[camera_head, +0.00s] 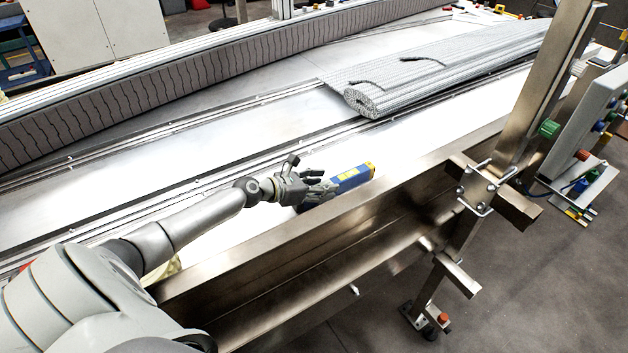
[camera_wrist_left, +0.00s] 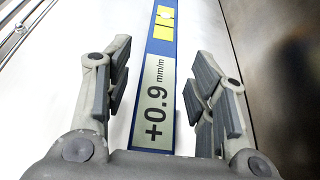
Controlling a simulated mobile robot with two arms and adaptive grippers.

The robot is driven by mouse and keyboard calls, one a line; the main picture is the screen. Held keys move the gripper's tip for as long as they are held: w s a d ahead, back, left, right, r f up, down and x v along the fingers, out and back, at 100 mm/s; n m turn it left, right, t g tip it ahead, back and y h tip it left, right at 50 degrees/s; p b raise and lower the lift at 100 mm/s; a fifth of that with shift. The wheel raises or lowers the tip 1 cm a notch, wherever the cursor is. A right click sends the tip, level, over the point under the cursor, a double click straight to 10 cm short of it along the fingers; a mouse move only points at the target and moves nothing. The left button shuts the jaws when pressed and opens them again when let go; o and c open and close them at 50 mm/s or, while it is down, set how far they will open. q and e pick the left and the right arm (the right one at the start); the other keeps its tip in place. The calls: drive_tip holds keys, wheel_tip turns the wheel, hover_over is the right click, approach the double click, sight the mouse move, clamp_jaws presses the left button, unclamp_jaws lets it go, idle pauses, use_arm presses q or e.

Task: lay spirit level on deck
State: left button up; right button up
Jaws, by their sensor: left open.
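The spirit level (camera_head: 352,178) is a blue bar with yellow patches. It lies on the pale metal deck (camera_head: 250,135) close to the frame's near edge. In the left wrist view the level (camera_wrist_left: 157,90) shows a grey display reading +0.9 mm/m. My left gripper (camera_head: 318,190) is at the level's near end, and its hand hides part of that end. In the left wrist view the open fingers (camera_wrist_left: 157,90) stand on either side of the level, with gaps on both sides. My right gripper is not in view.
A raised metal side rail (camera_head: 390,180) runs along the near edge, close to the level. A rolled grey mesh belt (camera_head: 430,75) lies farther back on the deck. A steel post (camera_head: 545,80) stands at the right. The deck at left is clear.

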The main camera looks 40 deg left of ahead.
use_arm(q)
drive_tip(key=v, duration=1)
drive_tip(key=shift+v, duration=1.05)
drive_tip(key=shift+r+p, duration=0.1)
drive_tip(key=shift+p, duration=0.2)
